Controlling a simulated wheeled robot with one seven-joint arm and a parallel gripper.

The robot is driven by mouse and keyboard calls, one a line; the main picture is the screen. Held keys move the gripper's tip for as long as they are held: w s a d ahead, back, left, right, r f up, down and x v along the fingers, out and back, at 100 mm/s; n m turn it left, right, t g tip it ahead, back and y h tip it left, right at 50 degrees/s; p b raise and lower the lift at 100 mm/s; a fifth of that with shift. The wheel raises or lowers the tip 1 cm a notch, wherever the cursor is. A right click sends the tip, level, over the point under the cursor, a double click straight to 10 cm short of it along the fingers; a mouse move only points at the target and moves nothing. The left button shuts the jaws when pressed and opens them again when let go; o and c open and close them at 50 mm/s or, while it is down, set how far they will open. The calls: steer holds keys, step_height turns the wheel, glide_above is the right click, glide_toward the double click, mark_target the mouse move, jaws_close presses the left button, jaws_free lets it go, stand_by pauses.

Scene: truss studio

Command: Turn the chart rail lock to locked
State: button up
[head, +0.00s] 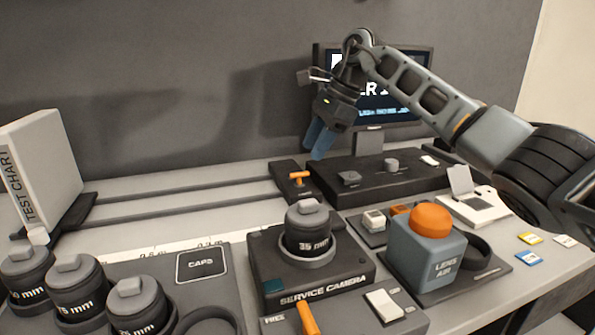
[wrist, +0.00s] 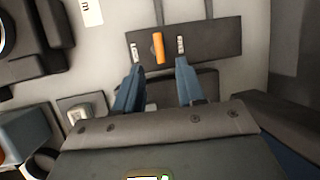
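The chart rail lock is a dark block (wrist: 219,40) with an orange lever (wrist: 158,48) between two small white labels, too small to read. In the wrist view the lever runs nearly up and down the picture. In the head view the orange lever (head: 299,177) sits at the right end of the chart rails (head: 190,190). My gripper (head: 318,143) is above and slightly right of the lock, fingers pointing down. In the wrist view my gripper (wrist: 159,66) is open and empty, its blue fingertips either side of the lever's line. Contact with the lever is not visible.
A test chart (head: 38,170) stands on the rails at the left. A dark control panel (head: 390,173) with knobs lies right of the lock, before a monitor (head: 421,60). The service camera (head: 305,265) and lens air blower (head: 430,250) stand in front.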

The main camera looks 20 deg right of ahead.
mark_target(302, 173)
steer(key=x, duration=0.7)
steer(key=shift+a+f, duration=0.1)
steer(key=shift+f, duration=0.1)
steer(key=shift+c, duration=0.4)
jaws_close()
steer(key=shift+r, duration=0.1)
